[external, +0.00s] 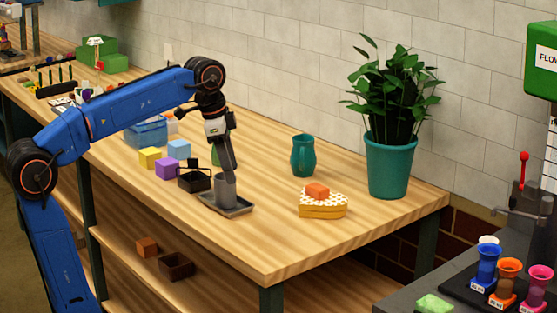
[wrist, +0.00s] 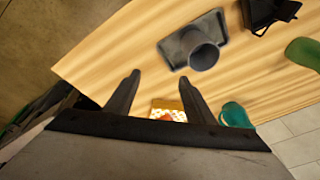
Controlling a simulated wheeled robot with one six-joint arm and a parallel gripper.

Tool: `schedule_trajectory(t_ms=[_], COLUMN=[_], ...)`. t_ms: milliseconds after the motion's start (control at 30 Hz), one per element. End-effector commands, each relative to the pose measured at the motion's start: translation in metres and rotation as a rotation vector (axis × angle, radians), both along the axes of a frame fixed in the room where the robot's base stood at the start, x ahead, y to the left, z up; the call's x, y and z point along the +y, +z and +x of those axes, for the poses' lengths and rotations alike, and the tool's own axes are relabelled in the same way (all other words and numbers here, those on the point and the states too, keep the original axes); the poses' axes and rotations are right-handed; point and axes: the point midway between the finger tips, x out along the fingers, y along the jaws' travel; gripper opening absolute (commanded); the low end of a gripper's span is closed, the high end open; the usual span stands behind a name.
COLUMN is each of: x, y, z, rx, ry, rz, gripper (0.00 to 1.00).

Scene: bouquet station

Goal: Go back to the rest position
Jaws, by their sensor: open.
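My gripper (external: 229,168) hangs at the end of my blue arm, pointing down near a grey cup (external: 225,191). In the wrist view its two dark fingers (wrist: 160,88) are spread apart with nothing held between them. The cup stands upright on a small grey tray (external: 241,209) on the wooden table. In the wrist view the cup (wrist: 204,56) and tray (wrist: 173,50) lie beyond the fingers, apart from them. In the external view the fingertips overlap the cup's upper edge.
A teal vase (external: 303,157), a dotted yellow box (external: 323,208) with an orange block (external: 317,190), and a potted plant (external: 390,165) stand to the right. A black holder (external: 193,181) and coloured blocks (external: 167,168) sit left. The table's front right is clear.

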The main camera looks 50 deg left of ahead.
Motion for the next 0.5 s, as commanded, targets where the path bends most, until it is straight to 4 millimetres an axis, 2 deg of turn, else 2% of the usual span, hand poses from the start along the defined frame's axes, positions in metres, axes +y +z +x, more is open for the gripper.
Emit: schedule_trajectory(t_ms=[33,100,267,500], x=[0.005,0.010,0.022,0.037], y=[-0.008,-0.020,-0.052,-0.110], z=[-0.016,-0.034,-0.075,-0.134], rx=[-0.011,-0.024,-0.059,-0.114], ry=[0.045,0.112,0.265,0.488], rz=[-0.006,-0.018,-0.046,-0.099], gripper=[0.49,0.49,0.49,0.49])
